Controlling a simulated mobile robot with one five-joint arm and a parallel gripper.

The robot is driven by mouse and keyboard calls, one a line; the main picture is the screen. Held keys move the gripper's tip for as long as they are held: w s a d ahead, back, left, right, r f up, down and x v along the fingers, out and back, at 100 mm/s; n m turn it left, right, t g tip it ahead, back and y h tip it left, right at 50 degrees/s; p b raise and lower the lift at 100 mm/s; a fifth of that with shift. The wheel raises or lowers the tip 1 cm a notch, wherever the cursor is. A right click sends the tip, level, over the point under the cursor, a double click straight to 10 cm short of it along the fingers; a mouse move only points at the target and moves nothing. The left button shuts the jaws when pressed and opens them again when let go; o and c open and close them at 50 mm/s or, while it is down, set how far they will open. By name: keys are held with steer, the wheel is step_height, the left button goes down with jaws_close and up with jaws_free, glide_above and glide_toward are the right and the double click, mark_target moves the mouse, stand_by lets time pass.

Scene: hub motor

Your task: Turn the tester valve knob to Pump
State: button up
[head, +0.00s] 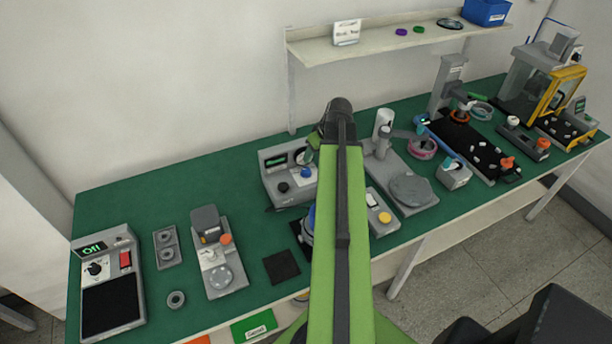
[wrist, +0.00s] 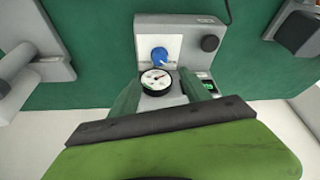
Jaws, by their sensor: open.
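The tester is a grey box (head: 270,184) on the green bench, left of my arm in the head view. Its blue valve knob (head: 305,173) shows on the front panel; in the wrist view the blue knob (wrist: 160,55) sits on a pale plate, above a round white dial gauge (wrist: 156,80). The knob's setting and labels are too small to read. My gripper (wrist: 160,77) is open and empty, its two green fingers on either side of the gauge in the picture, with the knob beyond the fingertips. I cannot tell whether anything touches. My arm hides part of the tester in the head view.
A black knob (wrist: 209,43) sits beside the valve plate on the tester. A grey box with a yellow button (head: 383,217) and a stand with a round plate (head: 410,190) are to the right. Left of the tester, the back of the bench (head: 150,200) is clear.

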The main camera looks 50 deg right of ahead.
mark_target(306, 170)
steer(key=b+x, duration=0.9)
steer(key=x, duration=0.3)
steer(key=shift+f+b, duration=0.1)
steer(key=shift+b, duration=0.2)
steer(key=shift+s+a, duration=0.1)
jaws_close()
